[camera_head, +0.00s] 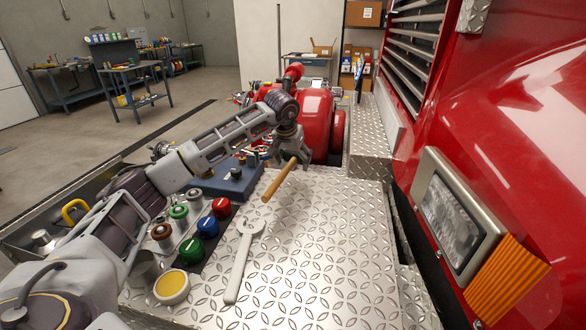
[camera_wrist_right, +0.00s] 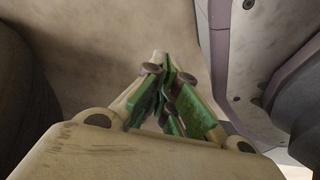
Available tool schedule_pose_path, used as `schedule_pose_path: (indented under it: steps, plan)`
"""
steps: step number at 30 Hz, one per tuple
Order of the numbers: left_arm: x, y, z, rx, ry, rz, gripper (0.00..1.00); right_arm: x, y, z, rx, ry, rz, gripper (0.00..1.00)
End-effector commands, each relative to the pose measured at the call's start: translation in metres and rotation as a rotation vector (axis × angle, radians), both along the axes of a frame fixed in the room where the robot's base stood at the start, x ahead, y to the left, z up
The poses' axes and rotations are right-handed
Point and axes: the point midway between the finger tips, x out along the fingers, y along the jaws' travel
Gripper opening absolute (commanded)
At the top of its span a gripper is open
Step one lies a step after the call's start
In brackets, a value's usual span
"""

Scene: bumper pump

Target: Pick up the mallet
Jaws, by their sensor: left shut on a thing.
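The mallet's wooden handle (camera_head: 279,181) shows in the head view, tilted above the diamond-plate bumper deck. My left gripper (camera_head: 291,157) is shut on the mallet at the handle's upper end. The mallet's head cannot be made out behind the fingers. The handle's lower end points down and toward the camera, over the metal deck (camera_head: 320,250). My right gripper (camera_wrist_right: 168,82) shows only in the right wrist view. Its green-padded fingers come together at the tips, with nothing between them.
A grey wrench (camera_head: 241,262) lies flat on the deck. Several capped fittings, including a red one (camera_head: 221,207) and a green one (camera_head: 189,250), stand left of it. A blue box (camera_head: 232,181) sits behind. The red truck body (camera_head: 500,130) bounds the right side.

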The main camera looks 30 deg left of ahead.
Motion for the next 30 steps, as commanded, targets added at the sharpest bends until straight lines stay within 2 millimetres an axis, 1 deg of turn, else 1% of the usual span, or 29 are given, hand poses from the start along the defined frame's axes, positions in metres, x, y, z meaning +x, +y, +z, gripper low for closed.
schedule_pose_path:
  steps: [1,3,9,15,30]
  plan:
    - [0.001,0.0,0.01,-0.001,-0.006,-0.001,0.28,-0.001,-0.003,0.0,-0.003,0.0,0.0,0.0]
    - [0.001,0.0,0.018,0.0,-0.005,0.0,0.28,-0.002,-0.006,-0.002,-0.008,0.0,0.001,0.0]
    - [0.001,0.0,0.033,0.0,-0.004,0.0,0.28,-0.004,-0.015,-0.003,-0.018,-0.001,0.005,0.0]
    - [0.0,0.0,0.038,-0.001,-0.003,0.001,0.28,-0.001,-0.014,-0.003,-0.016,-0.005,0.003,0.0]
    - [0.0,0.0,0.038,-0.001,-0.003,0.001,0.28,0.002,-0.002,-0.002,-0.001,-0.006,-0.001,0.0]
